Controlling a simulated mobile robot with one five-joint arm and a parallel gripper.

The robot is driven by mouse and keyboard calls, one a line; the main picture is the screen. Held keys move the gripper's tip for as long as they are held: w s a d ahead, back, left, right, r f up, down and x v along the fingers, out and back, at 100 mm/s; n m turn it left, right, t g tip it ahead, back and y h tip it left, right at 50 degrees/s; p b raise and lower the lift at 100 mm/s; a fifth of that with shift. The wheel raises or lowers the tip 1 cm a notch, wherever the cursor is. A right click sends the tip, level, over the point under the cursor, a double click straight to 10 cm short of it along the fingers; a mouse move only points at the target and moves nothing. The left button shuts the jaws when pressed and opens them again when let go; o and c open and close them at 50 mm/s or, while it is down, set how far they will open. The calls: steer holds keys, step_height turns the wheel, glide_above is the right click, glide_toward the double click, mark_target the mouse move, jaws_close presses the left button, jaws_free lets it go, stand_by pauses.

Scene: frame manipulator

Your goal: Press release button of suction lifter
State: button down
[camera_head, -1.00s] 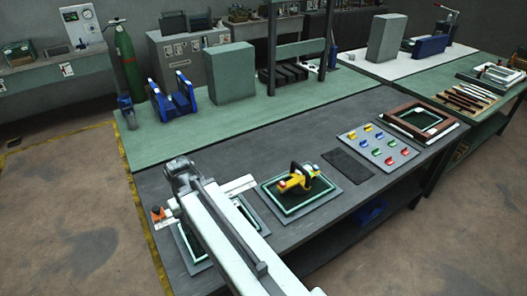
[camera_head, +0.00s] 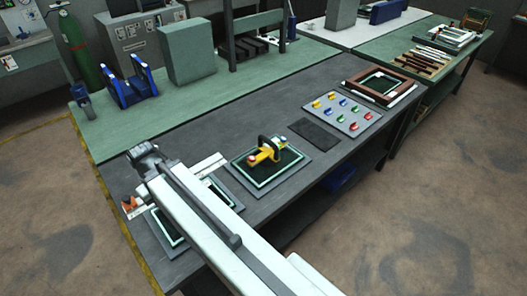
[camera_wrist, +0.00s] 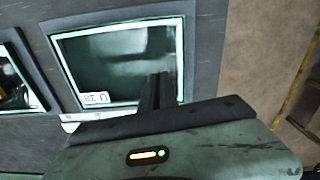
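The suction lifter (camera_head: 264,150), yellow with a black arched handle and red and white ends, lies on a framed dark glass panel (camera_head: 291,172) on the dark bench. Its release button cannot be made out for sure. In the head view my arm stands to the left of the lifter, over another framed panel, and hides my gripper. In the wrist view my gripper (camera_wrist: 158,92) shows as dark fingers close together, with nothing seen between them, over a framed glass panel (camera_wrist: 120,55). A second frame at the left edge holds a partly visible object with yellow on it.
An orange-tipped tool (camera_head: 129,204) lies left of my arm. Right of the lifter are a black mat (camera_head: 318,133), a grey board (camera_head: 342,128) with coloured pieces and a brown frame (camera_head: 410,91). A green bench (camera_head: 180,110) stands behind. Open floor lies at right.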

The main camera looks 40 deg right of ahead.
steer(key=w+n, duration=0.3)
step_height(320, 180, up, 14)
steer(key=m+t+p, duration=0.3)
steer(key=m+p, duration=0.2)
steer(key=p, duration=0.8)
glide_above(252, 157)
steer(key=s, duration=0.4)
steer(key=shift+w+a+f, duration=0.1)
steer(key=shift+w, duration=0.15)
steer(key=b+x, duration=1.3)
steer(key=shift+s+f, duration=0.35)
steer(key=shift+f+b, duration=0.2)
steer(key=shift+b, duration=0.15)
